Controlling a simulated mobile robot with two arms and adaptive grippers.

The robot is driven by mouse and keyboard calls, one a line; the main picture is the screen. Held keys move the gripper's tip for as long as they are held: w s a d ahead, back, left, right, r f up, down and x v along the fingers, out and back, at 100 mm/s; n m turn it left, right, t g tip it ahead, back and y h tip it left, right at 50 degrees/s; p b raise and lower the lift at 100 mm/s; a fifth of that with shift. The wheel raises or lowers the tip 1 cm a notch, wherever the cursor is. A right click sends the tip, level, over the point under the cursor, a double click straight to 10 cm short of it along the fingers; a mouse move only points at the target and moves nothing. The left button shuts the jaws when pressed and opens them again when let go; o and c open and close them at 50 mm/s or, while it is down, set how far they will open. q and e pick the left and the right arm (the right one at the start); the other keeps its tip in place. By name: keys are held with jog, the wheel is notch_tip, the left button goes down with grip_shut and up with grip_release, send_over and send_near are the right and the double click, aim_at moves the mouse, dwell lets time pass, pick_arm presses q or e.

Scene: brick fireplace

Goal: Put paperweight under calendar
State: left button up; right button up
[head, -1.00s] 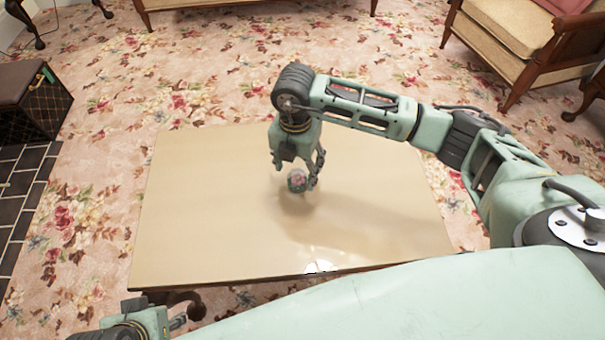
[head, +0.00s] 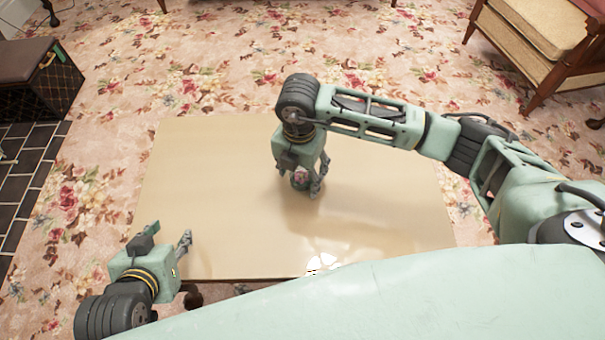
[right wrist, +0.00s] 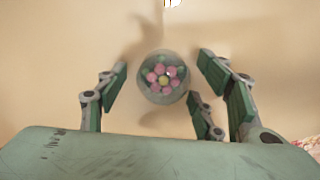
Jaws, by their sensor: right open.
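In the right wrist view the paperweight (right wrist: 162,77) sits between the spread fingers of this gripper (right wrist: 158,82), with gaps on both sides. My left gripper (head: 168,236) is open and empty at the table's front left corner. A small white patch (head: 323,264) shows at the table's front edge, partly hidden by my body. I cannot tell whether it is the calendar or a reflection. No calendar is clearly visible.
The pale, glossy table (head: 210,170) is mostly bare. Flowered carpet (head: 200,70) surrounds it. A dark patterned box (head: 50,85) stands at the upper left, and a cushioned armchair (head: 535,30) stands at the upper right.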

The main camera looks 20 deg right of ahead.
jog(key=shift+c, duration=0.5)
grip_shut()
pick_arm(q)
jog(key=shift+s, duration=0.15)
pick_arm(e)
jog(key=shift+w+r, duration=0.1)
jog(key=shift+r, duration=0.05)
